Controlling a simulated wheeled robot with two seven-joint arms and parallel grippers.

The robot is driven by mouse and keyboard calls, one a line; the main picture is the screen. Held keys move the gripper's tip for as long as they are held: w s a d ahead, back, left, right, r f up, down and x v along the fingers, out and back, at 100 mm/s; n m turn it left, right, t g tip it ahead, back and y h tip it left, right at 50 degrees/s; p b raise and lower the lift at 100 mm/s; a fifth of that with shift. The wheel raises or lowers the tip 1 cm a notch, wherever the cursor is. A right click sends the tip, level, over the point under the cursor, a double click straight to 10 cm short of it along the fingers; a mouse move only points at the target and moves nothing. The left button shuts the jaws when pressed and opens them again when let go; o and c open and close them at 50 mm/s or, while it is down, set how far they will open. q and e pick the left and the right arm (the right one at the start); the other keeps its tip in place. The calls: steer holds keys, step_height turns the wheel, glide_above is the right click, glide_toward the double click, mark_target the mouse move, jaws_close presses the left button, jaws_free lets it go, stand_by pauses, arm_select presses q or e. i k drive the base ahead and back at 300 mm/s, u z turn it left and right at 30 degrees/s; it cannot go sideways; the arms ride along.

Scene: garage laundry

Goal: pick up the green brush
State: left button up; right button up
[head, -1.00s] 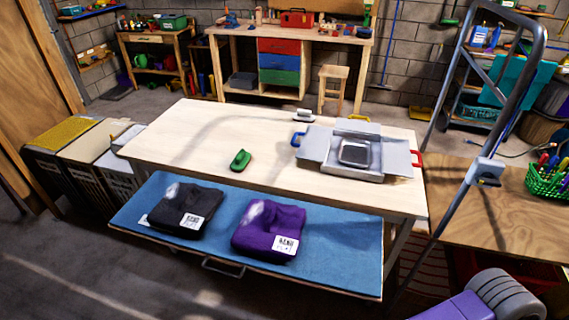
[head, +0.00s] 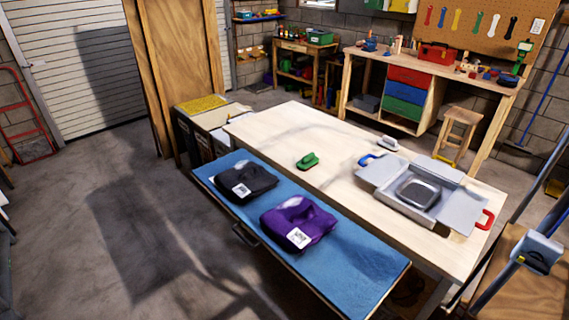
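The green brush (head: 307,161) lies on the pale wooden tabletop (head: 330,180), left of the table's middle and near its front edge. It is small, with a raised handle on top. Nothing touches it.
A grey open box with flaps (head: 420,192) sits on the table's right part. A grey-white brush-like item (head: 388,143) lies at the back edge. A blue lower shelf (head: 352,262) in front holds a black folded garment (head: 245,181) and a purple one (head: 297,222). Floor at left is clear.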

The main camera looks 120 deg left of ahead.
mark_target(308, 161)
steer(key=u, duration=4.25)
